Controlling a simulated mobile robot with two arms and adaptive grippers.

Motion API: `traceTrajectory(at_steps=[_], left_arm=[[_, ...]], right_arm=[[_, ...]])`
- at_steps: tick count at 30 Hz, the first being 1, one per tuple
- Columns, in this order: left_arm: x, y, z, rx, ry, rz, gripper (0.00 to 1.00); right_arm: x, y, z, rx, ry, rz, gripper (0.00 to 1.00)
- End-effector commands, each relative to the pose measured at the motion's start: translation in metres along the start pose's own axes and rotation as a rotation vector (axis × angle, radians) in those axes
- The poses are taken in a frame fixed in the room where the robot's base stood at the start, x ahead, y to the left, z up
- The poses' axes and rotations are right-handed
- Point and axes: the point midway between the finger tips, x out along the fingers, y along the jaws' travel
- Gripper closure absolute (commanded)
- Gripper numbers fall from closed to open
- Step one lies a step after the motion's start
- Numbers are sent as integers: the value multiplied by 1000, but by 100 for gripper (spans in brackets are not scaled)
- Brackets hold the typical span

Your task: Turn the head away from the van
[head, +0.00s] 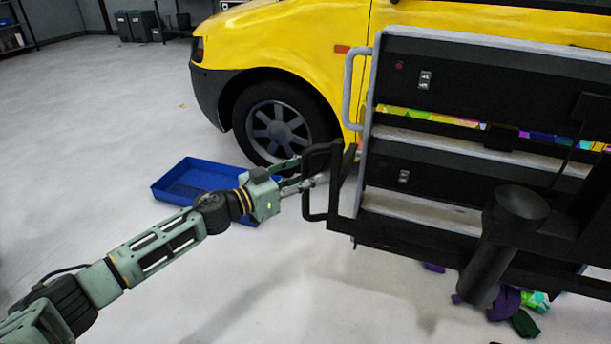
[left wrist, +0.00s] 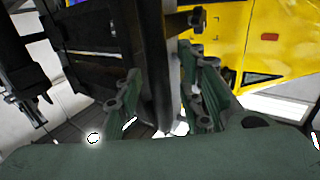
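The yellow van (head: 290,40) fills the upper middle and right of the head view, with its front wheel and dark bumper facing left. It also shows in the left wrist view (left wrist: 285,30). My left gripper (head: 314,181) is at the black side handle (head: 334,185) of a dark cart in front of the van. In the left wrist view, the fingers (left wrist: 160,75) lie on both sides of a dark upright bar and appear closed against it. My right gripper is not in view.
The dark cart (head: 440,85) with pale shelves stands close on the right, hiding part of the van. A blue tray (head: 170,198) lies on the floor by the front wheel. Colored scraps (head: 505,302) lie under the cart.

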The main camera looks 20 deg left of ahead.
Motion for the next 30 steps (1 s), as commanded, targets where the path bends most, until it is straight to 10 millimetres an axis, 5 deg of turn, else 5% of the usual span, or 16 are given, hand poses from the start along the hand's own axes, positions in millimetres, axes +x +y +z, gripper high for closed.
traceTrajectory(at_steps=[14, 30], left_arm=[[0, 0, 0, 0, 0, 0, 100], [-1, 1, 0, -1, 0, -2, 100]], right_arm=[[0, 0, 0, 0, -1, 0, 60], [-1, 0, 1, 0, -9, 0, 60]])
